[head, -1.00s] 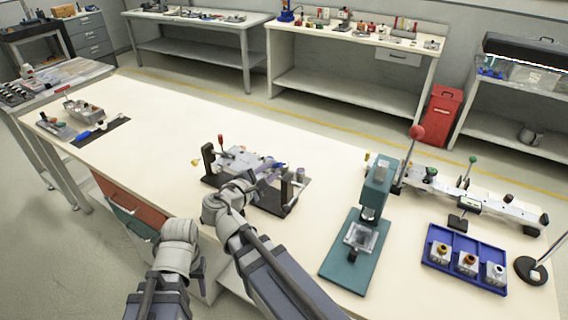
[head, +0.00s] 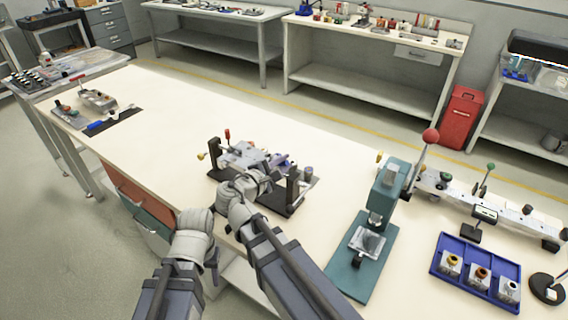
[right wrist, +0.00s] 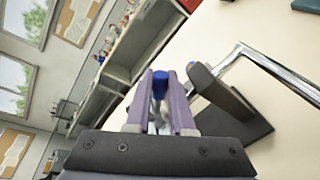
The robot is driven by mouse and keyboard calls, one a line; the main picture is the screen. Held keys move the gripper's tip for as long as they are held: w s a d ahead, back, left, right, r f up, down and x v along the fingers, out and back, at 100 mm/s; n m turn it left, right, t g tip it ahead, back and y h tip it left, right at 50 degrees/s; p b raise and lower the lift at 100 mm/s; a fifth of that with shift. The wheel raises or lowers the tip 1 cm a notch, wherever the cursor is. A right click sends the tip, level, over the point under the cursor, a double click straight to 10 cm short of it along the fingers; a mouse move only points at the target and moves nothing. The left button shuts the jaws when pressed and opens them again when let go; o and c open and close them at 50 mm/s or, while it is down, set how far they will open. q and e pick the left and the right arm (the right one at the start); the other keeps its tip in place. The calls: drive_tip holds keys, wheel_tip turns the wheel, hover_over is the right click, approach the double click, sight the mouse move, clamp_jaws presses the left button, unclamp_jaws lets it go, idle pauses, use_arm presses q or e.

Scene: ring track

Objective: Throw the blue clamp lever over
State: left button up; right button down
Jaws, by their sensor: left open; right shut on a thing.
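The clamp fixture (head: 284,209) is a dark base with black upright posts and grey metal parts, on the near side of the long cream bench. My right gripper (head: 277,163) reaches over it. In the right wrist view, its two purple-grey fingers are closed on the blue clamp lever (right wrist: 160,79), whose blue end shows between the fingertips. The rest of the lever is mostly hidden by the fingers. My left gripper (head: 213,264) hangs low at the bench's front edge, apart from the fixture; it is open, its fingers hardly visible.
A green press (head: 384,195) with a red-knobbed handle stands right of the fixture. A blue tray (head: 447,283) with several small parts and a long rail assembly (head: 510,207) lie farther right. A dark mat (head: 122,121) with tools lies at the far left. The bench between is clear.

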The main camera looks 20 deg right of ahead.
drive_tip(key=shift+w+a+r+n+p, duration=0.15)
drive_tip(key=shift+w+r+n+p, duration=0.15)
drive_tip(key=shift+n, duration=0.4)
drive_tip(key=n, duration=0.1)
drive_tip(key=n+h, duration=0.1)
drive_tip(key=r+n+g, duration=0.1)
drive_tip(key=shift+w+a, duration=0.3)
drive_tip(key=shift+a, duration=0.05)
drive_tip(key=c, duration=1.1)
unclamp_jaws()
